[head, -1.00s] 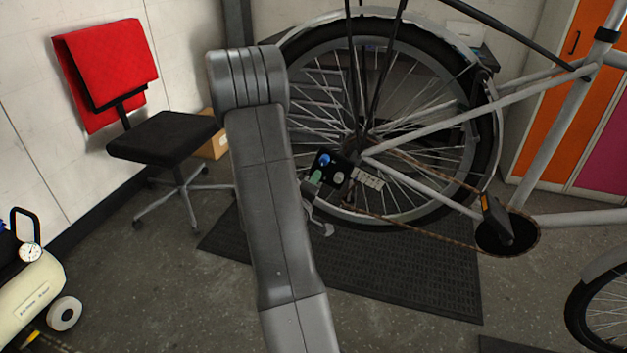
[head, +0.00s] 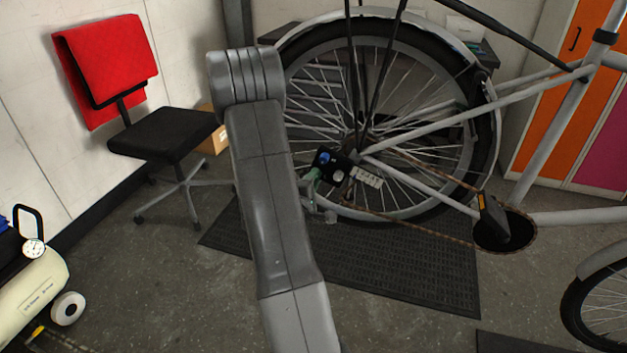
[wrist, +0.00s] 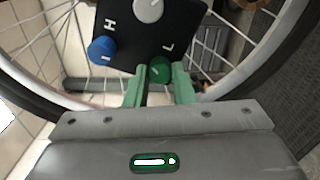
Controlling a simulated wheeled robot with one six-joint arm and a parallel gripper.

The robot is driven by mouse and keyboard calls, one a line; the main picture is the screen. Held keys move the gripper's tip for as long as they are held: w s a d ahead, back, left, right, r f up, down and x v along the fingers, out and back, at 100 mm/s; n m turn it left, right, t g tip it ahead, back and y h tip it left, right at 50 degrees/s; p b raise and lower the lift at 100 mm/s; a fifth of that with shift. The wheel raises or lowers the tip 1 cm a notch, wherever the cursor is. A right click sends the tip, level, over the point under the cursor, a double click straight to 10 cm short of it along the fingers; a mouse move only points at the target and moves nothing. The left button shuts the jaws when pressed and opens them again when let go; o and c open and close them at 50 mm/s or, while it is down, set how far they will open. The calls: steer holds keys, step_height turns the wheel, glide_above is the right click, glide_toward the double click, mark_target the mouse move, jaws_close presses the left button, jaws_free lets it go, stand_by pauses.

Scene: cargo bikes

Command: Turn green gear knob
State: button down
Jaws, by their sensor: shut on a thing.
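The green knob (wrist: 160,70) sits at the lower edge of a black panel (wrist: 181,34) and has a light pointer mark. The letter L is printed above it on the panel. My gripper (wrist: 160,82) has its two pale green fingers on either side of the green knob, shut on it. In the head view my gripper (head: 312,176) is at the left edge of the black panel (head: 325,168), by the rear wheel. My own arm hides part of that area, and the green knob cannot be made out there.
A blue knob (wrist: 102,49) and a grey knob (wrist: 148,8) share the panel. The spoked rear wheel (head: 425,170) stands behind it. A chair (head: 165,136) and a compressor (head: 32,295) stand left. A dark mat (head: 400,270) covers the floor beneath the bike.

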steer(key=c, duration=1.2)
jaws_free()
steer(key=shift+c, duration=0.2)
steer(key=v, duration=1.4)
steer(key=shift+b, duration=0.35)
steer(key=shift+w, duration=0.15)
steer(key=x, duration=1.3)
steer(key=shift+w+p, duration=0.35)
steer(key=shift+d, duration=0.1)
